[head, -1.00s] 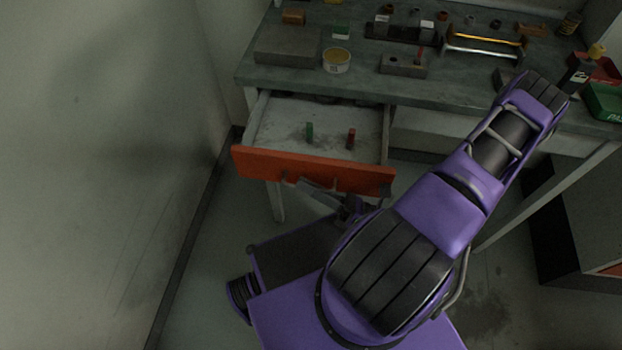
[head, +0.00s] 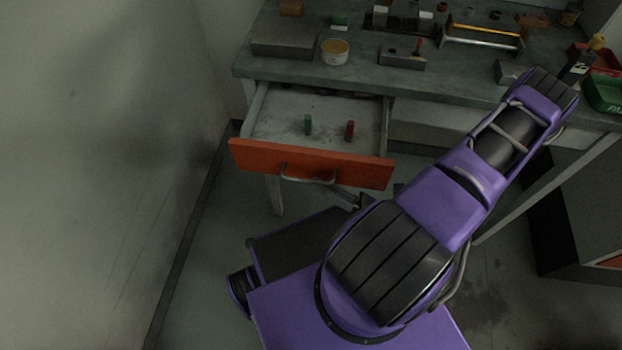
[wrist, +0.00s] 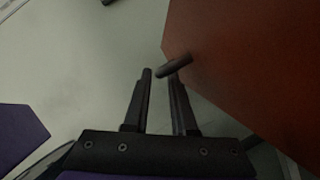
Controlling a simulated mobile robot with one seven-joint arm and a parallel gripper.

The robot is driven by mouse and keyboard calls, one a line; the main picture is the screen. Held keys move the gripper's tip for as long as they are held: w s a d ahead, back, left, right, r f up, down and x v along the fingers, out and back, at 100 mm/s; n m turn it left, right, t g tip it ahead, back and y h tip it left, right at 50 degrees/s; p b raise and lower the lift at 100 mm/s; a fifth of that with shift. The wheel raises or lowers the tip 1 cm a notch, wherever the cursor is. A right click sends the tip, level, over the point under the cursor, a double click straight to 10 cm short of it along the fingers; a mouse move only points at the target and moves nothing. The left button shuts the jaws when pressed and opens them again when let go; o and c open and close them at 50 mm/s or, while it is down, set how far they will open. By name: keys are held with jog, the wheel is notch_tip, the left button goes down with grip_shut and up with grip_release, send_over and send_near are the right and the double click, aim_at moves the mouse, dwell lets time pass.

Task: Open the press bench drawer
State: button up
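The press bench drawer (head: 270,120) has an orange-red front and stands pulled out from under the bench top, its inside showing in the head view. A curved metal handle (head: 308,180) sits on its front. The red front (wrist: 255,60) fills the right of the wrist view, with part of the dark handle (wrist: 177,65) by the fingertips. My gripper (wrist: 161,80) is open, its two fingers apart with nothing held between them. The handle lies just beyond the right fingertip; I cannot tell whether they touch. In the head view my arm mostly hides the gripper, right of the handle.
A green piece (head: 308,125) and a red piece (head: 350,131) stand inside the drawer. The bench top (head: 290,70) carries a tin (head: 335,52), metal blocks and several small parts. A wall (head: 100,150) is close on the left. A dark cabinet stands at right.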

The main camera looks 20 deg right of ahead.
jog(key=b+v, duration=0.1)
jog(key=v, duration=1.3)
jog(key=shift+g, duration=0.3)
